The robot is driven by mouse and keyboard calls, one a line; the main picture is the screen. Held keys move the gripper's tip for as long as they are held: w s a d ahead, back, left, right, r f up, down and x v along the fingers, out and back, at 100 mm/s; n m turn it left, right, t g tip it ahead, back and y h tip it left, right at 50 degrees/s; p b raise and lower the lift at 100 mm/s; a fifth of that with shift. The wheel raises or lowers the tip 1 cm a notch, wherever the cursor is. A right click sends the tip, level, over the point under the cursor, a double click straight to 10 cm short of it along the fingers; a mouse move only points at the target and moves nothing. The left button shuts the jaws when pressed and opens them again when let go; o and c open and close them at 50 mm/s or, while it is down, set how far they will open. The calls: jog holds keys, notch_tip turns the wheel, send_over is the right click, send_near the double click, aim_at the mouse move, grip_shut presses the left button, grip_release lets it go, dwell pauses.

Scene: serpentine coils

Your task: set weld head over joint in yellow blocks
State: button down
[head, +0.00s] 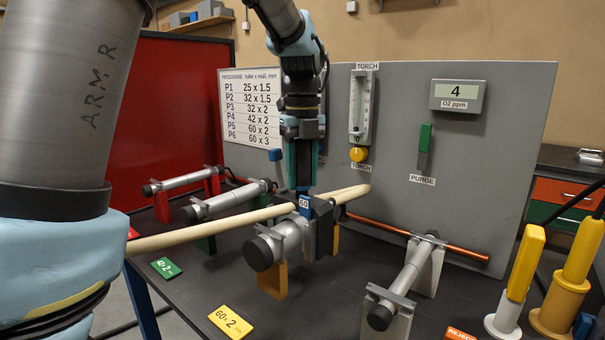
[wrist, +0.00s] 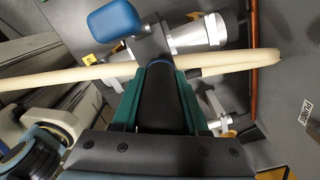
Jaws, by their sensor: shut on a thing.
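My gripper (head: 303,186) points down and is shut on the weld head (head: 322,222), a dark block with a blue "60" label. The head is at the thick silver tube (head: 287,232), which has a black end cap and rests on yellow blocks (head: 272,281). It sits toward the tube's far end, between the front and rear yellow blocks. I cannot tell whether it fully straddles the tube, and the joint is hidden. In the wrist view the green fingers (wrist: 160,85) grip the head's dark handle, with the silver tube (wrist: 195,35) just beyond.
A cream hose (head: 220,229) runs across the table to the head. Other tubes on red, green and grey blocks lie left (head: 185,183) and right (head: 405,285). A grey panel (head: 430,150) stands behind. Yellow posts (head: 525,262) stand at the right. A yellow "60 x 2" card (head: 230,322) lies in front.

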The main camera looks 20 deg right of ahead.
jog(key=shift+f, duration=0.1)
jog(key=shift+c, duration=1.8)
grip_release()
jog(key=shift+f, duration=0.1)
